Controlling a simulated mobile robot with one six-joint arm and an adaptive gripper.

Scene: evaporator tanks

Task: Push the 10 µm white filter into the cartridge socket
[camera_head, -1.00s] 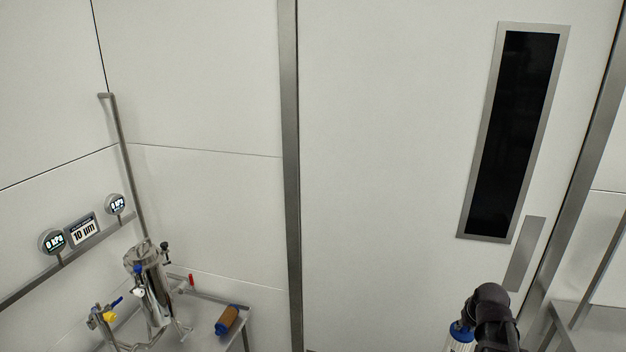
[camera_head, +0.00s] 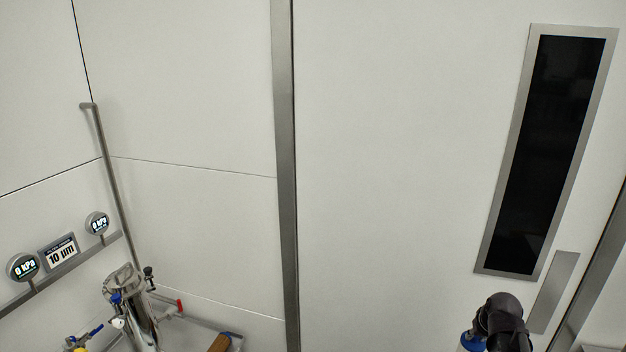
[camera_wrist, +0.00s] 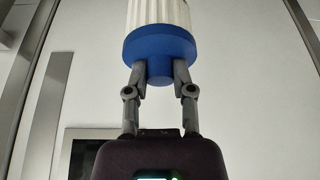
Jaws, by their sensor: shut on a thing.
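The white filter (camera_wrist: 158,14) is pleated with a blue end cap and shows at the top of the wrist view. My gripper (camera_wrist: 160,75) is shut on the stub of the blue cap, one finger on each side. The steel filter housing (camera_head: 137,312) stands at the lower left, well apart from my gripper. I cannot see the cartridge socket.
A brown cartridge (camera_head: 219,343) lies right of the housing, partly cut off. A "10 µm" sign (camera_head: 61,254) hangs between two gauges reading 0 kPa (camera_head: 23,267). Blue, yellow and red valve handles surround the housing. A door with a dark window (camera_head: 548,150) is behind my arm.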

